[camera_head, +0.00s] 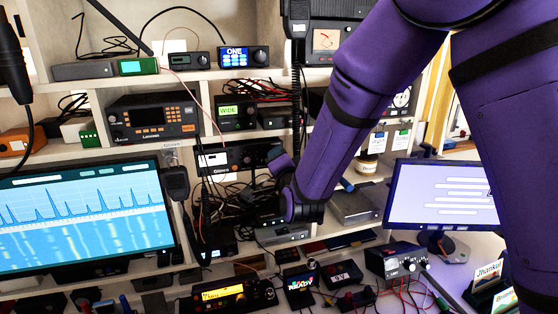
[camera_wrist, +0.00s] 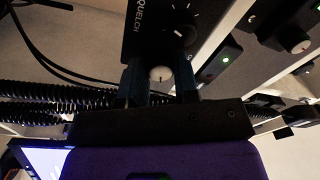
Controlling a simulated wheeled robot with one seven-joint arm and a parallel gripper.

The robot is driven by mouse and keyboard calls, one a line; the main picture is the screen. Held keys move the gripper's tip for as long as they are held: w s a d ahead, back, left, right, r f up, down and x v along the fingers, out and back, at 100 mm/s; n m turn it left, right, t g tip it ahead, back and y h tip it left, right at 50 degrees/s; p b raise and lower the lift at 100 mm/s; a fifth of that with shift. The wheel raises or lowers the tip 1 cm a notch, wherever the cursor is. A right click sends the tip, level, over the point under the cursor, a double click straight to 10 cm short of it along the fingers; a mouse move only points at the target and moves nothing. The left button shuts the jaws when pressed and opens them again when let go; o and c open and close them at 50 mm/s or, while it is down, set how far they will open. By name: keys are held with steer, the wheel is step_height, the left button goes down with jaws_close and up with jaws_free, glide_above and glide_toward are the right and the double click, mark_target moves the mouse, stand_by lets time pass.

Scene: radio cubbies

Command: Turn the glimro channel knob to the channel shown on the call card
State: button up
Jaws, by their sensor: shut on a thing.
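The glimro radio (camera_head: 235,156) is a black unit in the middle cubby of the head view, its name readable at its lower left. Its right side is near my purple arm. My gripper (camera_wrist: 160,82) shows in the wrist view with one dark blue finger on each side of a pale round knob (camera_wrist: 160,74) with a dark line on it. The fingers are closed on it. A black panel (camera_wrist: 148,30) lettered "SQUELCH" is beyond, with another dark knob (camera_wrist: 186,34) and tick marks. The held knob's label is not in view. I cannot tell which card is the call card.
Two small tags (camera_head: 377,142) hang right of my forearm. A name card (camera_head: 488,272) stands at the lower right. A handset (camera_head: 175,183) and its coiled cord hang left of the cubby. Loose cables (camera_head: 225,190) fill the space below the radio.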

stand_by(0.4)
steer(key=o, duration=0.9)
steer(key=v, duration=1)
steer(key=shift+s+f, duration=0.1)
steer(key=shift+s, duration=0.3)
